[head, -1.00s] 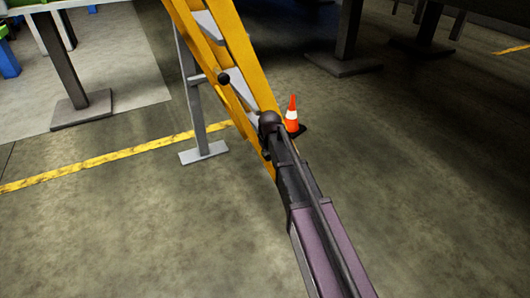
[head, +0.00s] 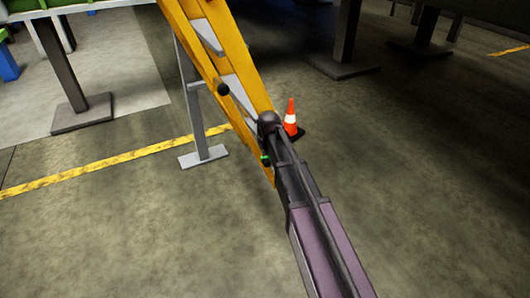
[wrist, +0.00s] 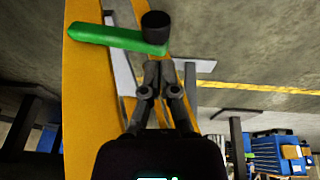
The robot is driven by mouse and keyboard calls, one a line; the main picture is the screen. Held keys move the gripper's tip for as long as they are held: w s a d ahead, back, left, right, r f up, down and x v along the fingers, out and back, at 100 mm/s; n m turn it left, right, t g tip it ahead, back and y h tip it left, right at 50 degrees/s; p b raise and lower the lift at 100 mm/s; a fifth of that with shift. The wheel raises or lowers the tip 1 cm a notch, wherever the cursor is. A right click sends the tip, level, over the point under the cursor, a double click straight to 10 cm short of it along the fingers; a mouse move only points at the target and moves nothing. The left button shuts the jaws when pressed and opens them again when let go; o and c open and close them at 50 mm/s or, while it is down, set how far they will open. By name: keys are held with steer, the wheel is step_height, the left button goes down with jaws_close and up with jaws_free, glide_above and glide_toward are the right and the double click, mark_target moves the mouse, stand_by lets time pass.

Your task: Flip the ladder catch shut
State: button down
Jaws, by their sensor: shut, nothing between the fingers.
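The catch in the wrist view is a green bar (wrist: 108,37) with a black knob (wrist: 156,27) at its right end. It lies across the yellow ladder (wrist: 85,105). My gripper (wrist: 158,65) is shut and empty, with its fingertips close to the knob; I cannot tell whether they touch. In the head view a dark round knob (head: 222,89) shows at the left side of the ladder (head: 190,35). A small green spot shows there beside my arm, too small to identify. My arm hides the lower ladder and my fingers in that view.
An orange cone (head: 290,119) stands on the floor just right of the ladder. A grey support leg (head: 194,100) with a flat foot stands left of it. Dark posts (head: 68,70) stand farther back. The floor at left front is clear.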

steer(key=a+p+v, duration=0.2)
steer(key=p+v, duration=0.7)
steer(key=v, duration=0.1)
steer(key=shift+s+r, duration=0.15)
steer(key=shift+s, duration=0.25)
steer(key=shift+d, duration=0.1)
steer(key=s+d+m+g, duration=0.2)
steer(key=s+d+m, duration=0.1)
steer(key=s+d, duration=0.65)
steer(key=s+d+m+g, duration=0.25)
steer(key=s+d, duration=0.35)
steer(key=s, duration=0.7)
step_height(320, 180, up, 37)
steer(key=p, duration=3.7)
steer(key=shift+w+t+h+p, duration=0.3)
steer(key=shift+t, duration=0.15)
steer(key=shift+d, duration=0.1)
